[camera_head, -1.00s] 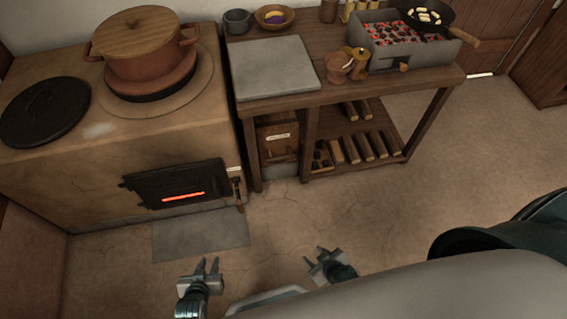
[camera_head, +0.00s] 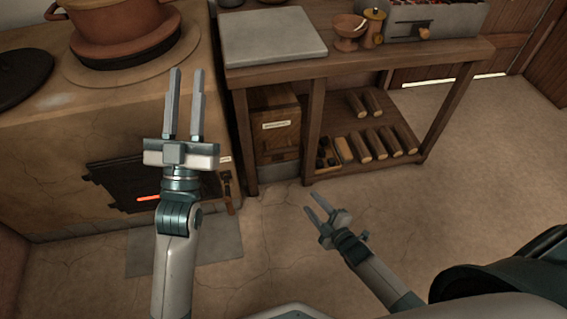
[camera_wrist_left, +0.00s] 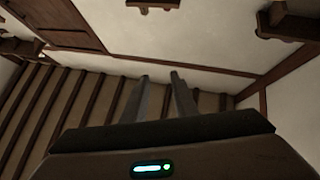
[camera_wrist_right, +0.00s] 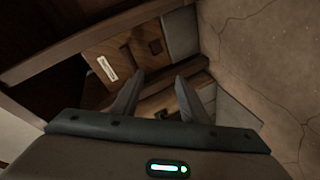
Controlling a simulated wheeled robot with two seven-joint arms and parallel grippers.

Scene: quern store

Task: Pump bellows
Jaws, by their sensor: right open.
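A wooden box with a pale label (camera_head: 277,136) stands under the table's left end, beside the stove. It also shows in the right wrist view (camera_wrist_right: 118,68), with a dark knob or hole on its face. It may be the bellows, but I cannot tell for sure. My right gripper (camera_head: 312,202) is open and empty, low in front of the box and apart from it. My left gripper (camera_head: 186,73) is raised in front of the stove, its fingers apart and empty. The left gripper hides part of the stove's dark fire door (camera_head: 112,185), where an orange glow shows.
The clay stove (camera_head: 70,135) stands left with a lidded pot (camera_head: 125,35). The wooden table (camera_head: 370,64) bears a stone slab (camera_head: 273,36), small pots and a brazier (camera_head: 440,22). Logs (camera_head: 377,145) lie on its lower shelf. The floor (camera_head: 470,175) right of it is clear.

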